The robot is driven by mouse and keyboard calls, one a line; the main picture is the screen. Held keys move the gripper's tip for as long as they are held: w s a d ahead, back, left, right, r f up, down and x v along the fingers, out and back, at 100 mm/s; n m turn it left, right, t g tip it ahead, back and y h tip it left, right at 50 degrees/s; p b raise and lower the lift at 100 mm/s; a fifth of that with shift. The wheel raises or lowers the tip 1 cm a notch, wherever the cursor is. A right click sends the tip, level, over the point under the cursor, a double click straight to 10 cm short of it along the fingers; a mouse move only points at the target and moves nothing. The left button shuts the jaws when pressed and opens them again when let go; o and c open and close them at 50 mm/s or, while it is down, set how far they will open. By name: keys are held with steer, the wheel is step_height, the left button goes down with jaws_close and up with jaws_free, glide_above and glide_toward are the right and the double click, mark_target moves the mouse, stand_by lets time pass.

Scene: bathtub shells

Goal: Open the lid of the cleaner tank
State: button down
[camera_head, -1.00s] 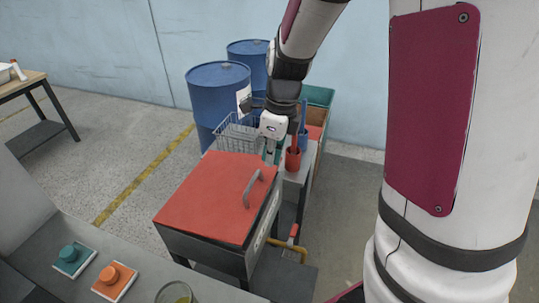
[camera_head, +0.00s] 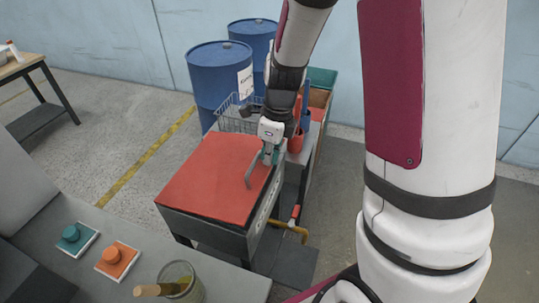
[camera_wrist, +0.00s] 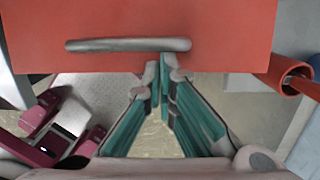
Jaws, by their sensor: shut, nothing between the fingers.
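The cleaner tank (camera_head: 208,230) is a dark grey box with a flat red lid (camera_head: 212,180), which lies closed on it. A grey bar handle (camera_head: 250,170) is fixed near the lid's right edge. It also shows in the wrist view as a horizontal bar (camera_wrist: 125,45). My gripper (camera_head: 267,158) is at the lid's right edge, close to the far end of the handle. In the wrist view its teal fingers (camera_wrist: 163,64) are shut and empty, with the tips just beside the bar's right end. Whether they touch the bar or lid is unclear.
A wire basket (camera_head: 236,116) and blue drums (camera_head: 218,82) stand behind the tank. A red cup (camera_head: 296,141) is on the grey stand beside my gripper.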

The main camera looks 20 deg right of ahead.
steer(key=shift+w+a+r+g+p, duration=0.1)
steer(key=shift+a+r+g+p, duration=0.05)
steer(key=shift+r+p, duration=0.35)
steer(key=shift+w+a+r+g+p, duration=0.1)
steer(key=shift+a+r+g+p, duration=0.05)
steer(key=shift+r+p, duration=0.35)
steer(key=w+a+r+g+h+p, duration=0.2)
steer(key=w+a+r+p, duration=0.3)
steer(key=r, duration=0.6)
steer(key=w+a+r+b, duration=0.4)
steer(key=w+a+b, duration=0.3)
steer(key=w+a, duration=0.5)
steer(key=shift+a+r, duration=0.15)
steer(key=shift+r, duration=0.25)
steer(key=shift+w+r, duration=0.1)
steer(key=shift+w, duration=0.05)
